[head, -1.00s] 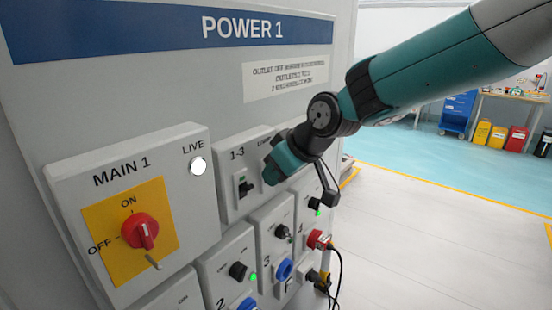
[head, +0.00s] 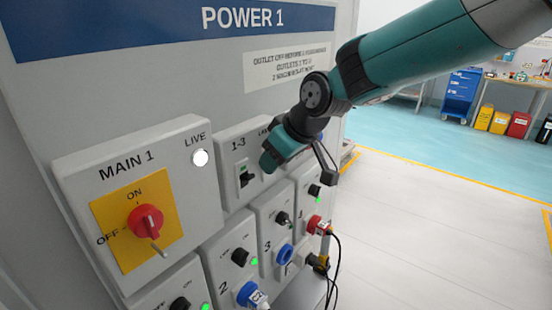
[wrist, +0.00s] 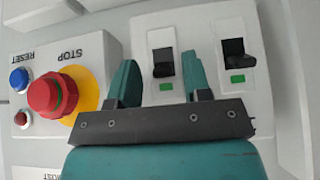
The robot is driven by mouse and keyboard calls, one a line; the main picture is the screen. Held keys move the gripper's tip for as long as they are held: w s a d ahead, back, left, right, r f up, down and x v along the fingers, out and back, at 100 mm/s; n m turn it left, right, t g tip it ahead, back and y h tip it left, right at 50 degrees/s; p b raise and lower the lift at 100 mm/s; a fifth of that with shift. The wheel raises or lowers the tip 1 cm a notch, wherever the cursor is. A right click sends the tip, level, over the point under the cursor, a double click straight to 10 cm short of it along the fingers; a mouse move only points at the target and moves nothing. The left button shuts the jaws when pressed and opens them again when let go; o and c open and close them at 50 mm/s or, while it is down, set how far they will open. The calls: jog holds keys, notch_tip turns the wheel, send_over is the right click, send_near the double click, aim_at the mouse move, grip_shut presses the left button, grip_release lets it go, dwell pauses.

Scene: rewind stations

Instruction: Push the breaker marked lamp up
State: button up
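My gripper (head: 275,154) is at the right part of the grey breaker box, in front of the breaker marked lamp, and hides it in the head view. The start of its label shows above the gripper. In the wrist view, which is upside down, my gripper (wrist: 161,82) is open, with two teal fingers apart. The lamp breaker (wrist: 163,62), with a black lever and a green mark, appears between them. Contact cannot be told. The breaker marked 1-3 (head: 246,176) is to its left in the head view and to its right in the wrist view (wrist: 238,52).
The MAIN 1 red rotary switch (head: 145,222) is at the left. Outlet boxes with black knobs (head: 239,257) sit below the breakers. A red STOP button (wrist: 54,95) is close beside the breaker box. Open floor (head: 430,220) lies to the right.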

jog(key=b+v, duration=0.4)
jog(key=v, duration=1.3)
jog(key=shift+r+b, duration=0.15)
jog(key=shift+b, duration=0.25)
jog(key=shift+d, duration=0.1)
jog(key=s+d+f+m+g+b, duration=0.1)
jog(key=s+d+f, duration=0.3)
jog(key=s+f, duration=0.7)
jog(key=s+d+f+m+g+h+b, duration=0.1)
jog(key=s+d+f+m+g+b, duration=0.1)
jog(key=s+f, duration=0.9)
jog(key=d+g+b, duration=0.1)
jog(key=b, duration=0.1)
jog(key=shift+s+d+f+b, duration=0.3)
jog(key=shift+s+d+f, duration=0.05)
jog(key=shift+s+f, duration=0.05)
